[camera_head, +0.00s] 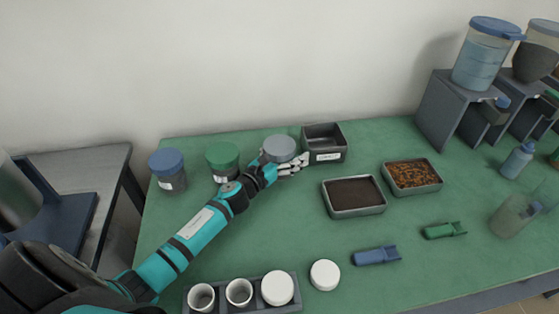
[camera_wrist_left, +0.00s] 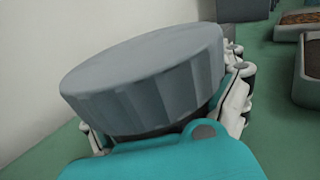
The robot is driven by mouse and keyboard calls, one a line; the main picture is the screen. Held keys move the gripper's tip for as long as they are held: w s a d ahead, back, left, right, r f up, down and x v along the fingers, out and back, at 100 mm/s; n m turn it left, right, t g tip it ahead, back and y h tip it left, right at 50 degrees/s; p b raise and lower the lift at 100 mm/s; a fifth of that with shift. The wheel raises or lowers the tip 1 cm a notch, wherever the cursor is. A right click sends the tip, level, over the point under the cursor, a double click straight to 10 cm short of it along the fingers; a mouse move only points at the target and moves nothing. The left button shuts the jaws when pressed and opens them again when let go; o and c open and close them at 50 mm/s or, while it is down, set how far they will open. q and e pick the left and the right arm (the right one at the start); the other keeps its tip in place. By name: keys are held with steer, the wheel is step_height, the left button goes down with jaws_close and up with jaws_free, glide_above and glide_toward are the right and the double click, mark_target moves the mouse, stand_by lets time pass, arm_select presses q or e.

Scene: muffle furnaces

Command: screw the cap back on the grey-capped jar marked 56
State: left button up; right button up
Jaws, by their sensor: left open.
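A grey ribbed cap (camera_head: 279,147) is at the back of the green table, beside the green-capped jar. It fills much of the left wrist view (camera_wrist_left: 150,85) and looks slightly tilted there. The jar body under it is mostly hidden by the cap and my gripper, so I cannot read a 56 or tell how the cap is seated. My left gripper (camera_head: 291,165) is open, with its fingers at the near and right side of the cap. In the left wrist view, white finger parts show on both sides of the cap. My right gripper is not in view.
A green-capped jar (camera_head: 222,157) and a blue-capped jar (camera_head: 167,168) stand to the left. A dark open bin (camera_head: 324,143) is close on the right. Two filled trays (camera_head: 354,211), scoops (camera_head: 376,256) and a crucible rack (camera_head: 257,310) lie nearer. The table's middle is partly clear.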

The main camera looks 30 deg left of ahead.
mark_target(287, 140)
arm_select(q)
steer(key=shift+c, duration=0.4)
steer(key=c, duration=1.4)
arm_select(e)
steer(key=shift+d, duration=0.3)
arm_select(q)
steer(key=shift+c, duration=0.5)
steer(key=shift+c, duration=0.7)
steer(key=shift+r, duration=0.85)
step_height(287, 140, up, 2)
steer(key=shift+s+r+p, duration=0.1)
steer(key=shift+r+p, duration=0.1)
steer(key=shift+p, duration=0.35)
steer(key=s+d, duration=0.4)
steer(key=s, duration=0.3)
steer(key=s+d+r, duration=0.1)
steer(key=s+d, duration=0.2)
steer(key=s, duration=0.4)
steer(key=shift+d+b, duration=0.35)
steer(key=shift+b, duration=0.1)
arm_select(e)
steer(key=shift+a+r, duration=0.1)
